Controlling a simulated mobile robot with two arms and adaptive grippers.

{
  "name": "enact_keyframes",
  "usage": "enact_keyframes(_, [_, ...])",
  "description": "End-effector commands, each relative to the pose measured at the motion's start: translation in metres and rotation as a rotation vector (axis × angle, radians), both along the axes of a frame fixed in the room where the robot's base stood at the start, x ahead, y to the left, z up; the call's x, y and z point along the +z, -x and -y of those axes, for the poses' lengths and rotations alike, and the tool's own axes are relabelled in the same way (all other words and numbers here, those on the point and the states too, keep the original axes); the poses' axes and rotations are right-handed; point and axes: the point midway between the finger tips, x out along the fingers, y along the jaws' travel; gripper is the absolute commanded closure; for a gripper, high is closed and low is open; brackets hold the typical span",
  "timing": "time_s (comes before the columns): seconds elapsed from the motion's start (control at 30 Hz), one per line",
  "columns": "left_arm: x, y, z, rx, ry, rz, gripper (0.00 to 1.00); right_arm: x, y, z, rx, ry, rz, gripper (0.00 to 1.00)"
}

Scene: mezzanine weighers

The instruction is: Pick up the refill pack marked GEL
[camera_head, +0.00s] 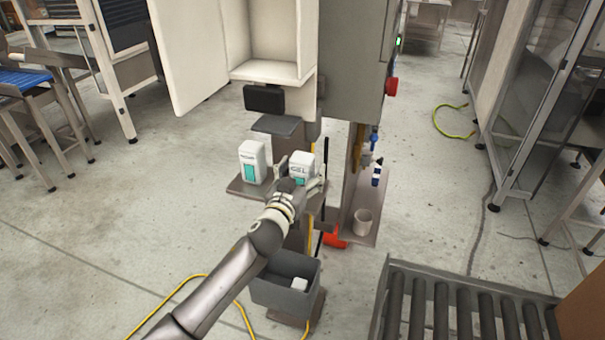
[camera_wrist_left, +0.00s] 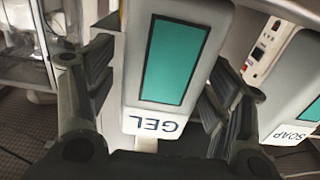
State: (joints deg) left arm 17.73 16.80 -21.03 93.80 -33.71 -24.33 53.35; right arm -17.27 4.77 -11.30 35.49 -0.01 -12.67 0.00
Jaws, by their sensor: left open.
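The refill pack marked GEL (camera_head: 301,167) is white with a teal panel and stands on a small grey shelf (camera_head: 243,190). In the left wrist view the GEL pack (camera_wrist_left: 168,75) fills the middle, its label upside down. My left gripper (camera_head: 298,175) is open at the GEL pack. In the left wrist view its fingers (camera_wrist_left: 155,90) lie on either side of the pack; I cannot tell whether they touch it. A similar white pack (camera_head: 252,162) stands to the left on the shelf; the pack marked SOAP (camera_wrist_left: 295,85) shows at the right of the wrist view. My right gripper is not in view.
An open white cabinet (camera_head: 274,72) is above the shelf. A grey bin (camera_head: 284,291) with a white item is below. A white cup (camera_head: 362,221) stands on a lower shelf to the right. A roller conveyor (camera_head: 460,300) is at the front right. Open floor lies left.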

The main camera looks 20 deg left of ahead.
Motion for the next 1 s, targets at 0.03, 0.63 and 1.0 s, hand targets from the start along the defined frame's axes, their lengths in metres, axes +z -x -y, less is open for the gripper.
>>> enact_keyframes(0.03, [0.0003, -0.002, 0.0003, 0.0, 0.0, 0.0, 0.25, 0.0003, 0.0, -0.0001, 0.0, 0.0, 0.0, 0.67])
enact_keyframes(0.63, [-0.0002, -0.0023, 0.0003, 0.0, 0.001, 0.0, 0.71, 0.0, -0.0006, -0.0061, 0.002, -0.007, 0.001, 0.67])
enact_keyframes(1.0, [0.0027, -0.0025, 0.0004, 0.0, 0.001, 0.003, 0.84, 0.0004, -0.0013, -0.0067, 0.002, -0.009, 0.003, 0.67])
